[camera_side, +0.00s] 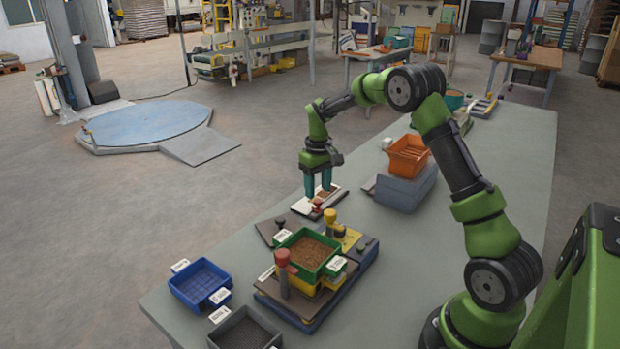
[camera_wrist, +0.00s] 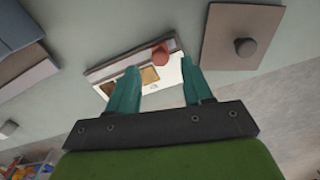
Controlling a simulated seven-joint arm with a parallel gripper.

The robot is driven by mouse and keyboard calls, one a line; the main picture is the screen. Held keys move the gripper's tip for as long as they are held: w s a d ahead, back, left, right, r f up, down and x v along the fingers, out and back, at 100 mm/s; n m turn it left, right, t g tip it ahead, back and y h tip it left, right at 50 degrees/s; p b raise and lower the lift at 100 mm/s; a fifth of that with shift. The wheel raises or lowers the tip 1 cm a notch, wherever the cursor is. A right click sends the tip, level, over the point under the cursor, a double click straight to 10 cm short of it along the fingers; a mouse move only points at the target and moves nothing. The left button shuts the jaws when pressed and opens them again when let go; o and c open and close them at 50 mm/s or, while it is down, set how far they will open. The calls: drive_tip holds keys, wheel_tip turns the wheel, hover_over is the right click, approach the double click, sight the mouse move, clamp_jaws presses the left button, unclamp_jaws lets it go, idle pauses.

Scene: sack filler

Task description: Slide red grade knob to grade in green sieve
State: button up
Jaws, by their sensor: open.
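The red grade knob (camera_side: 317,204) sits on a white grade panel (camera_side: 303,207) with brown and tan swatches, beyond the green sieve. In the wrist view the red knob (camera_wrist: 160,55) shows between my fingertips in the picture, near one end of the panel (camera_wrist: 103,75). My gripper (camera_side: 318,192) is open, its teal fingers pointing down over the panel. I cannot tell whether they touch it. In the wrist view my gripper (camera_wrist: 158,68) has nothing between its fingers apart from the view of the knob and panel. The green sieve (camera_side: 330,259) holds brown grain.
A red-topped post (camera_side: 283,258) and a yellow-topped post (camera_side: 330,216) stand beside the sieve. A brown plate with a dark knob (camera_wrist: 245,47) lies near the panel.

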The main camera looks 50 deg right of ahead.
sight(318, 200)
drive_tip(key=shift+f, duration=1.55)
clamp_jaws()
